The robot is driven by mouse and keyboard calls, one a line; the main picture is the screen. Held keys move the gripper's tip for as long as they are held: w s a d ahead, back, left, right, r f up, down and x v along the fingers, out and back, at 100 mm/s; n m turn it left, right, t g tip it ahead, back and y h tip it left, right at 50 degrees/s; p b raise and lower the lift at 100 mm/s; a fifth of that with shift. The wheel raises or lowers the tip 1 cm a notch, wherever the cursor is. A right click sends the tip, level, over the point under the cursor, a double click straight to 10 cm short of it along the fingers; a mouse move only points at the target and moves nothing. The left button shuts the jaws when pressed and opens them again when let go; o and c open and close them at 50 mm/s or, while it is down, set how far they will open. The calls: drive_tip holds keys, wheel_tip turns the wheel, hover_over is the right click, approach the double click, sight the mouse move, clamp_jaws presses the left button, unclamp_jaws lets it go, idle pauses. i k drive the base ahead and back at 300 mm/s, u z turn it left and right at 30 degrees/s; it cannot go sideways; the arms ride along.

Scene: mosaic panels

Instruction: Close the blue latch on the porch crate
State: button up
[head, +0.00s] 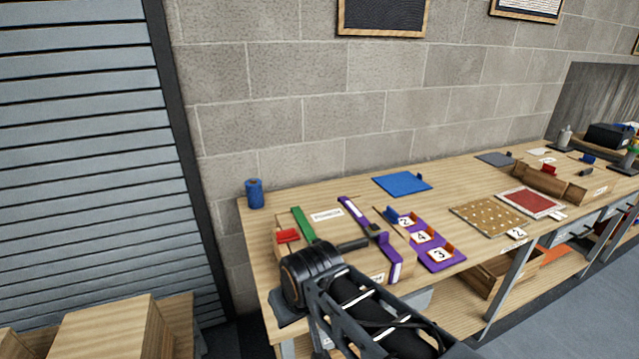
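A wooden crate or panel (283,220) lies at the left end of the workbench, with a green strip (303,224), a red block (288,236) and a purple strip (352,210) on it. Its white label (326,214) is too small to read. A small blue piece (391,215) stands by the left edge of the purple numbered board; I cannot tell if it is the latch. My arm reaches in from the lower right. Its dark end, my gripper (312,272), is over the bench's front left part and hides some of the crate. Its fingers are not clear.
A blue cylinder (254,193) stands at the bench's back left corner. A blue mat (402,184) lies behind the purple numbered board (434,246). A pegboard (487,216), a red panel (529,202) and a wooden tray (552,186) are to the right. A block wall stands behind.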

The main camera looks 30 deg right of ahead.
sight(389, 214)
drive_tip(key=z, duration=1.95)
drive_tip(key=k, duration=0.6)
drive_tip(key=z, duration=0.7)
drive_tip(key=i, duration=0.65)
drive_tip(key=u, duration=0.85)
drive_tip(key=i, duration=0.65)
drive_tip(key=u, duration=0.75)
